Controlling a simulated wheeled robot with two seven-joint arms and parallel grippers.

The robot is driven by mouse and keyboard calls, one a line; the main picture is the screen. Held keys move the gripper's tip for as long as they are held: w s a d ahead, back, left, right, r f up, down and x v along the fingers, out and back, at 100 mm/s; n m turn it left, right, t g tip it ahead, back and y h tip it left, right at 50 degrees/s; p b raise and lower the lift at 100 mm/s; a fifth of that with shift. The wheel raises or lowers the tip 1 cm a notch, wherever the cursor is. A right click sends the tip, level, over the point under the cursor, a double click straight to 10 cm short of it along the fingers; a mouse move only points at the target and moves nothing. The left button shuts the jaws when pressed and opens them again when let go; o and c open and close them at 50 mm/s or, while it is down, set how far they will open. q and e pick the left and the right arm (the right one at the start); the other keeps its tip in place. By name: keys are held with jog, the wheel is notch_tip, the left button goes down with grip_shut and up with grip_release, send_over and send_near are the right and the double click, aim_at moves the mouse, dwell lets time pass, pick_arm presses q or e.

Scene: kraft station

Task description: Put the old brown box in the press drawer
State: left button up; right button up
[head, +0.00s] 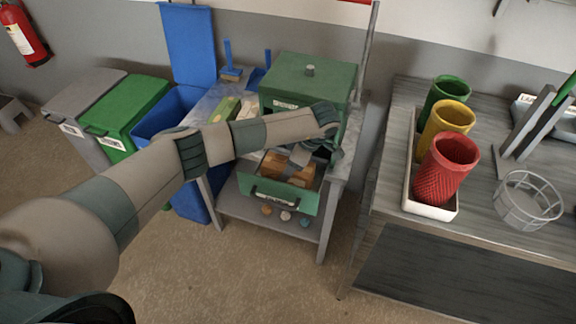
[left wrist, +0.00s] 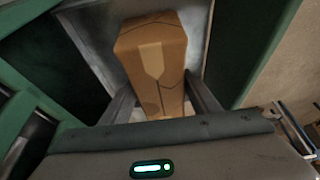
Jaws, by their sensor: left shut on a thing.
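The brown box (head: 278,166) is a cardboard carton with tape and creases, partly hidden by my gripper in the head view. It fills the middle of the left wrist view (left wrist: 152,60). My left gripper (head: 299,158) is shut on the box, one finger on each side. The box is inside the open press drawer (head: 283,196), between its green walls; whether it touches the drawer floor I cannot tell. The drawer is pulled out from the green press (head: 310,80). My right gripper is not in view.
The press stands on a grey table (head: 218,98) with a lower shelf. Blue (head: 178,108), green (head: 125,115) and grey (head: 85,92) bins stand at left. A workbench (head: 480,235) at right holds red, yellow and green cups in a white tray (head: 432,211) and a wire basket (head: 527,205).

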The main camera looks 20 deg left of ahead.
pick_arm(q)
jog(key=shift+f, duration=0.15)
jog(key=o, duration=1.1)
jog(key=shift+c, duration=0.2)
jog(key=shift+r, duration=0.25)
jog(key=shift+w+d+r+b, duration=0.1)
jog(key=shift+d+r+b, duration=0.1)
jog(key=shift+r+b, duration=0.15)
jog(key=b+v, duration=0.4)
jog(key=v, duration=0.5)
jog(key=shift+d+r, duration=0.1)
jog(key=shift+r, duration=0.05)
jog(key=shift+v, duration=0.9)
